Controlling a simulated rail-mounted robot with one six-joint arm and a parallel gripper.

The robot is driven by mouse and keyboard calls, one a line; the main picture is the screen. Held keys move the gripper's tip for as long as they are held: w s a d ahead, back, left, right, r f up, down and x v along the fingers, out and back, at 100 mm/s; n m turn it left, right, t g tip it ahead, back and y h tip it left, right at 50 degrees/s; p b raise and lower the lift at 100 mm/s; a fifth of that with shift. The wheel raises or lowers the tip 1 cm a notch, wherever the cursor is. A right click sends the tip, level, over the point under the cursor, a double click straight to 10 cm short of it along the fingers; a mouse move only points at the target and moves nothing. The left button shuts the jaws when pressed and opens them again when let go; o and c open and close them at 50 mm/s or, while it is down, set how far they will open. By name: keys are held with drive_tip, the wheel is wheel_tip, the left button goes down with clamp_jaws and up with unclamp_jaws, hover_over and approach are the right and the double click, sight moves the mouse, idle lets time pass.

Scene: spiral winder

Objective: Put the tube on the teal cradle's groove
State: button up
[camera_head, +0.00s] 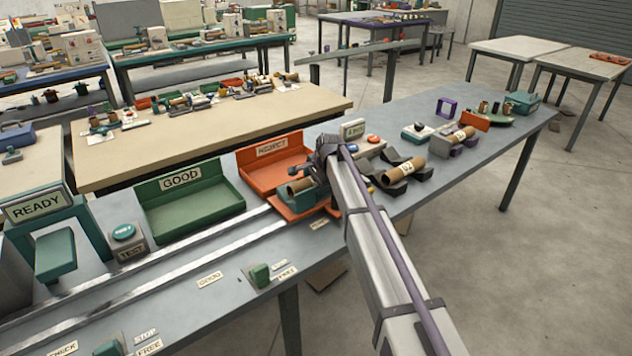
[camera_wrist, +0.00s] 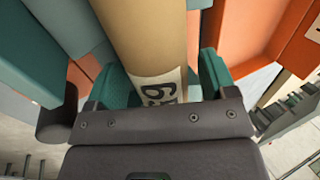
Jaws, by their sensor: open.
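A brown cardboard tube (camera_head: 300,185) lies in the teal cradle (camera_head: 302,203), on the orange carriage at the rails' far end. My gripper (camera_head: 320,172) is at the tube's right end, and my arm hides part of the cradle. In the wrist view the tube (camera_wrist: 148,35) runs up from the palm, with a white label bearing dark print. My open gripper (camera_wrist: 163,80) has a teal finger on each side of it. The palm covers the tube's near end. How deep the tube sits in the groove cannot be told.
The orange REJECT tray (camera_head: 272,160) and green GOOD tray (camera_head: 190,200) stand behind the rails (camera_head: 150,275). A labelled tube (camera_head: 403,168) rests on dark supports to the right, with another tube (camera_head: 465,134) beyond it. The green-knobbed block (camera_head: 261,275) is near the front edge.

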drive_tip(key=shift+r+p, duration=0.3)
drive_tip(key=shift+r, duration=0.05)
drive_tip(key=p+v, duration=1)
drive_tip(key=v, duration=0.1)
drive_tip(key=shift+s+r+p, duration=0.25)
drive_tip(key=shift+p, duration=0.1)
drive_tip(key=shift+d, duration=0.15)
drive_tip(key=s+d+n+g+h, duration=0.1)
drive_tip(key=s+d+n, duration=0.2)
drive_tip(key=s+d, duration=0.4)
drive_tip(key=s+d+f+n+g+h, duration=0.1)
drive_tip(key=s+d+n, duration=0.2)
drive_tip(key=s, duration=1.5)
drive_tip(key=s+d+n+g+h, duration=0.1)
drive_tip(key=s+d+n, duration=0.2)
drive_tip(key=s+d, duration=0.9)
drive_tip(key=shift+s+f+n, duration=0.15)
drive_tip(key=shift+s+n, duration=0.15)
drive_tip(key=shift+s, duration=0.25)
